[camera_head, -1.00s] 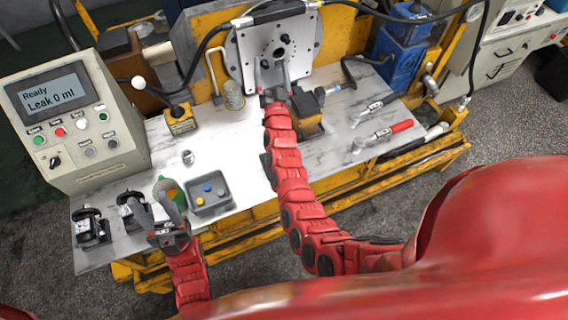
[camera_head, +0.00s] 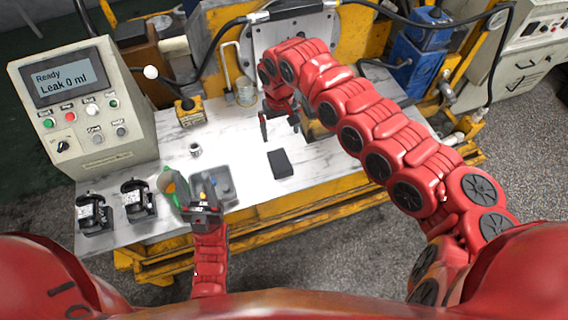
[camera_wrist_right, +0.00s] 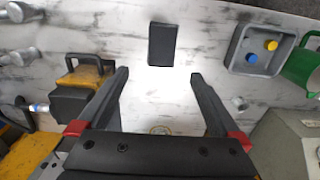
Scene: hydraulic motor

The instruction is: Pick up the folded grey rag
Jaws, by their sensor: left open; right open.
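The folded grey rag (camera_head: 281,163) is a dark flat rectangle lying on the white marbled bench top, right of the grey tray. It also shows in the right wrist view (camera_wrist_right: 162,44), just beyond the fingertips and roughly centred between them. My right gripper (camera_head: 281,131) is open and empty, fingers pointing down, a little behind the rag in the head view. Its two fingers also show in the wrist view (camera_wrist_right: 158,73), apart from the rag. My left gripper (camera_head: 202,184) is open at the front of the grey tray, partly covering it.
The grey tray (camera_head: 224,171) holds small blue and yellow pieces. A green container (camera_head: 180,189) stands left of it. Two black parts (camera_head: 138,201) stand at the left, near the control box (camera_head: 83,103). A yellow-and-black block (camera_wrist_right: 82,83) sits beside the right gripper. Bench around the rag is clear.

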